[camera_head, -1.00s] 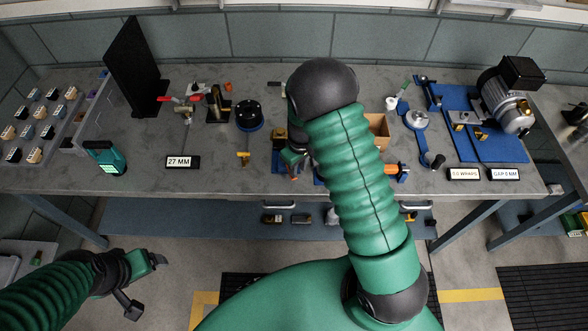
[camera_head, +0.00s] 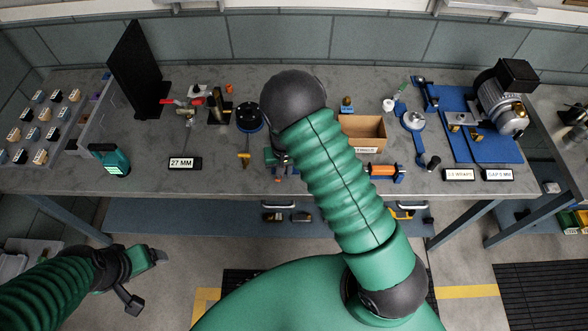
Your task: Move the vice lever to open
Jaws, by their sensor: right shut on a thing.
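My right gripper (camera_head: 274,157) is over the middle of the workbench, seen from above and largely covered by my dark wrist. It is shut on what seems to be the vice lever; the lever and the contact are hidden. A small part of a blue fixture (camera_head: 286,170) shows beside my forearm, and I cannot make out the vice's jaws. My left gripper (camera_head: 150,257) hangs at the lower left, off the bench and away from everything; its finger opening is not clear.
A cardboard box (camera_head: 363,146) and an orange roller (camera_head: 383,170) are right of my forearm.

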